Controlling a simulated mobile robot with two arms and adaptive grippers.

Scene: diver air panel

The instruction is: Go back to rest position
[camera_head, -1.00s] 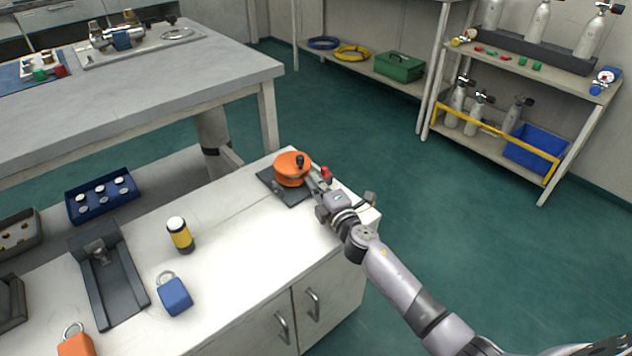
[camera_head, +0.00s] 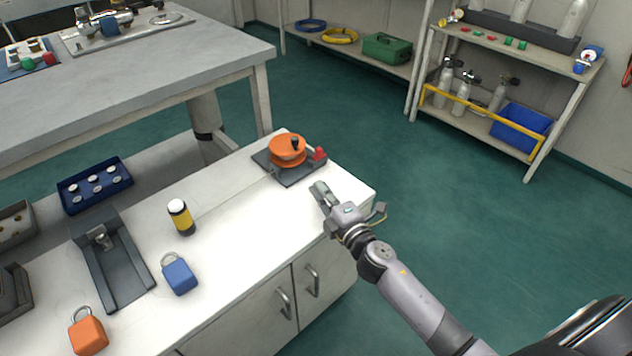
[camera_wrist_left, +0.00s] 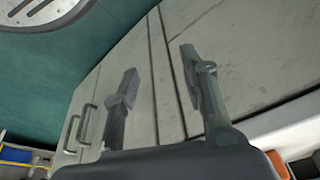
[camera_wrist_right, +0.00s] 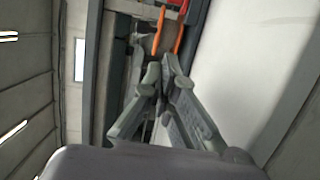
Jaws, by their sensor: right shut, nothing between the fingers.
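My right gripper (camera_head: 319,190) is shut and empty, above the right end of the white counter (camera_head: 235,230). It is apart from the orange round handwheel (camera_head: 284,151), which sits on a dark base plate (camera_head: 302,172) beyond it. The right wrist view shows its closed fingers (camera_wrist_right: 162,80) with orange parts (camera_wrist_right: 181,30) ahead. My left gripper is out of the head view. In the left wrist view its fingers (camera_wrist_left: 158,64) are spread open with nothing between them, in front of pale cabinet doors (camera_wrist_left: 180,25) with handles.
On the counter stand a yellow-black cylinder (camera_head: 181,217), a blue padlock (camera_head: 180,276), an orange padlock (camera_head: 88,334) and a dark tray-like fixture (camera_head: 125,278). A blue tray (camera_head: 95,200) lies farther left. A grey table (camera_head: 150,85) is behind. Green floor (camera_head: 390,150) is open to the right.

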